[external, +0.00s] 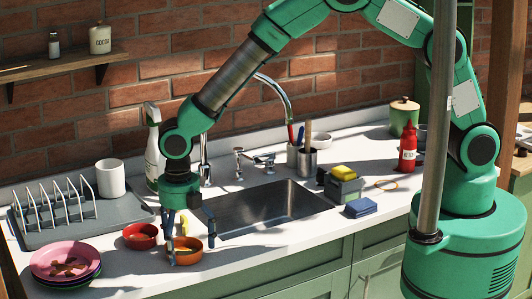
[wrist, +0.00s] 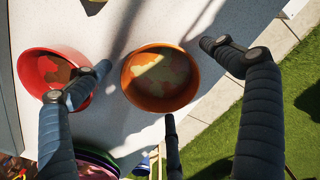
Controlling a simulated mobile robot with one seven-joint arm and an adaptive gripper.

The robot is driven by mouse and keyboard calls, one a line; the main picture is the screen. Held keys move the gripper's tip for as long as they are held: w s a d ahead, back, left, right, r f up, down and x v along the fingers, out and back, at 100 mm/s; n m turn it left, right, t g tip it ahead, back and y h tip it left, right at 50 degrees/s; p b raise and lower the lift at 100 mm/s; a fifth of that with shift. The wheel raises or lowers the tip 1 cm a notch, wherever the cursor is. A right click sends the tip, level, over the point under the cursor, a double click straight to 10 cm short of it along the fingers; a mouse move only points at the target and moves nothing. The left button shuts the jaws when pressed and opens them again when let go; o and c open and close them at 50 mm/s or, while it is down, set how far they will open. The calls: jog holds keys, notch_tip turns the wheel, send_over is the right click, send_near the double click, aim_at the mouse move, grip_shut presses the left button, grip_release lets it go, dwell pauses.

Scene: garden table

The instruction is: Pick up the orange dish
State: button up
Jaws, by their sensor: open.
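The orange dish (external: 188,258) is a small round bowl on the white counter, left of the sink and near the front edge. In the wrist view the orange dish (wrist: 160,103) shows patchy brown and pale stains inside. My gripper (external: 192,247) points down over it, fingers spread and empty. In the wrist view my gripper (wrist: 154,58) has one finger left of the dish, one at its upper right and one at its lower right. Whether any finger touches the dish is not clear.
A red bowl (external: 141,237) stands close to the left of the dish, and the left finger overlaps it in the wrist view. Stacked plates (external: 66,262) lie further left. A dish rack (external: 80,222) is behind; the sink (external: 262,208) is right. Counter in front is narrow.

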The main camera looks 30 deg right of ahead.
jog(key=c, duration=1.3)
jog(key=shift+r, duration=0.15)
jog(key=shift+r, duration=0.55)
jog(key=shift+s+d+r+p, duration=0.1)
jog(key=shift+d+r+p, duration=0.1)
jog(key=shift+r, duration=0.4)
jog(key=shift+s+d+r+p, duration=0.1)
jog(key=shift+d+r, duration=0.05)
jog(key=shift+r, duration=0.4)
jog(key=s+d, duration=0.2)
jog(key=d, duration=0.2)
jog(key=s+d+r, duration=0.1)
jog(key=s+d, duration=0.1)
jog(key=d, duration=0.3)
jog(key=s+d+p, duration=0.1)
jog(key=s+d, duration=0.2)
jog(key=d, duration=0.1)
jog(key=shift+d+r, duration=0.15)
jog(key=shift+d, duration=0.1)
